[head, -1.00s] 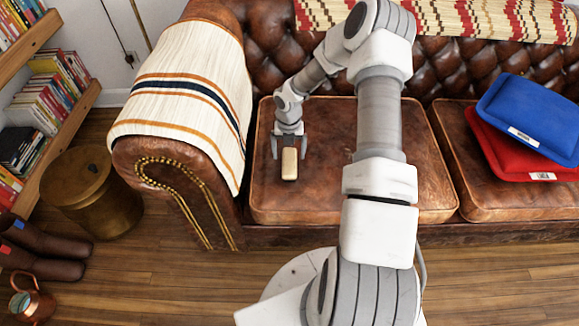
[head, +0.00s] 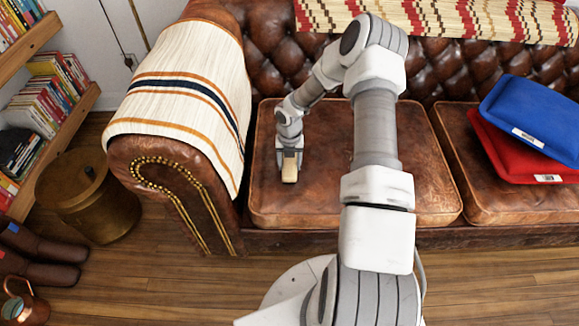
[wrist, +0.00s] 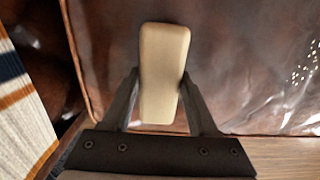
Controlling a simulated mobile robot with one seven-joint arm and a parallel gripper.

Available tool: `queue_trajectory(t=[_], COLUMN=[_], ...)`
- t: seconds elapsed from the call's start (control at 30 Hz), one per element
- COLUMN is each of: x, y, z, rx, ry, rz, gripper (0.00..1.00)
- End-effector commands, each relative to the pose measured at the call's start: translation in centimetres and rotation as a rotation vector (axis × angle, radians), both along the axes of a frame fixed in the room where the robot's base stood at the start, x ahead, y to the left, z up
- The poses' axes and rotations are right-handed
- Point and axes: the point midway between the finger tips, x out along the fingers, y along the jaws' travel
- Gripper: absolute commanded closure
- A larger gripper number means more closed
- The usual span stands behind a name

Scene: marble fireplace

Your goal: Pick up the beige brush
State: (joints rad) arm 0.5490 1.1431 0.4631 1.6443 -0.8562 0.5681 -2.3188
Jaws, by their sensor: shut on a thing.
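The beige brush (head: 289,173) is a small rounded block on the left brown leather seat cushion (head: 330,195) of the sofa. My gripper (head: 289,155) reaches down over it, with the near end of the brush sticking out. In the wrist view, the brush (wrist: 163,65) lies between the two dark fingers of my gripper (wrist: 160,95), one on each side. The fingers are shut on its sides. I cannot tell whether the brush is clear of the cushion.
A striped cream blanket (head: 180,100) covers the sofa arm to the left. Blue (head: 535,115) and red (head: 515,160) pillows lie on the right cushion. A patterned throw (head: 440,18) hangs over the backrest. The cushion around the brush is clear.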

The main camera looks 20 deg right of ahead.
Motion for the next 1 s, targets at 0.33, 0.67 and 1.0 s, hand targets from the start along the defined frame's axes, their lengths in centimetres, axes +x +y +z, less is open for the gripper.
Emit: queue_trajectory(t=[0.33, 0.67, 1.0], x=[0.0, 0.0, 0.1], y=[0.0, 0.0, -4.1], z=[0.0, 1.8, 6.9], rx=[0.000, 0.000, 0.000], ry=[0.000, 0.000, -0.001], rz=[0.000, 0.001, -0.007], gripper=[1.00, 1.00, 1.00])
